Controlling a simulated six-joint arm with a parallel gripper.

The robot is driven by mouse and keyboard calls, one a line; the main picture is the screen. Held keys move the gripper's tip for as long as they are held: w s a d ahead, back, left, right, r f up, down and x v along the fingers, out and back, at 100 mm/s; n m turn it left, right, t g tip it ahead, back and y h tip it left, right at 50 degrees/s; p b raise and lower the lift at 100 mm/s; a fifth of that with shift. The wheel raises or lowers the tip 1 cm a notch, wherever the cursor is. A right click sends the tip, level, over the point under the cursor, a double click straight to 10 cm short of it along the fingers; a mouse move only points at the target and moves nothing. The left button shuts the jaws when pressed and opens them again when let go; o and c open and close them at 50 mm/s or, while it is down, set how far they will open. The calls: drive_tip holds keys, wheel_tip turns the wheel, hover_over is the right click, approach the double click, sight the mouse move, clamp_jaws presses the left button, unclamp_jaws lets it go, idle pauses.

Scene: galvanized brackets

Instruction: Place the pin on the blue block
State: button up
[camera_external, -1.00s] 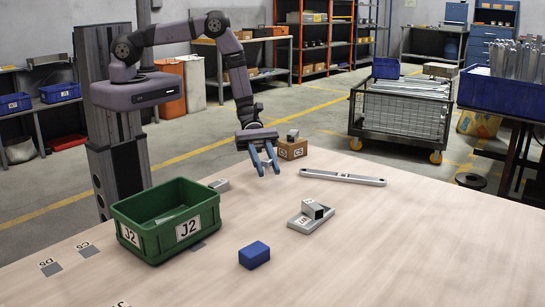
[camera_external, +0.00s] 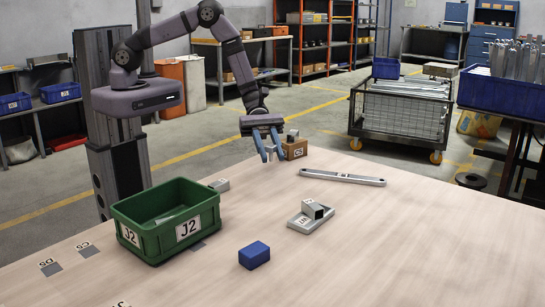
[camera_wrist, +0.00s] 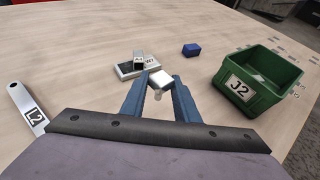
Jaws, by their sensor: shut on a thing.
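My gripper (camera_external: 271,157) is above the far part of the table, beside a small cardboard box. It is shut on a small shiny metal piece, the pin (camera_wrist: 161,80), which sits between the fingertips in the wrist view, with a small pale end pointing toward the camera. The fingers partly hide it, and in the external view it is too small to make out clearly. The blue block (camera_external: 254,255) lies on the table toward the front, well apart from my gripper. It also shows in the wrist view (camera_wrist: 191,50), beyond the fingers.
A green bin (camera_external: 187,230) marked J2 stands left of the blue block. A flat plate (camera_external: 298,224) with a metal block lies to the block's right. A long metal strip (camera_external: 342,177) and the cardboard box (camera_external: 294,150) are farther back. The right front table is clear.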

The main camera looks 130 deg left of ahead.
drive_tip(key=w+d+f+m+g+h+b, duration=0.1)
drive_tip(key=w+d+m+h+b, duration=0.1)
drive_tip(key=w+d+b, duration=0.35)
wheel_tip(320, 180, up, 5)
drive_tip(key=m+g+h+b, duration=0.3)
drive_tip(key=m+g+b, duration=0.15)
drive_tip(key=b, duration=0.75)
hover_over(254, 248)
drive_tip(key=shift+f+b, duration=0.5)
drive_tip(key=shift+f, duration=4.55)
drive_tip(key=shift+f, duration=0.15)
drive_tip(key=o, duration=1.1)
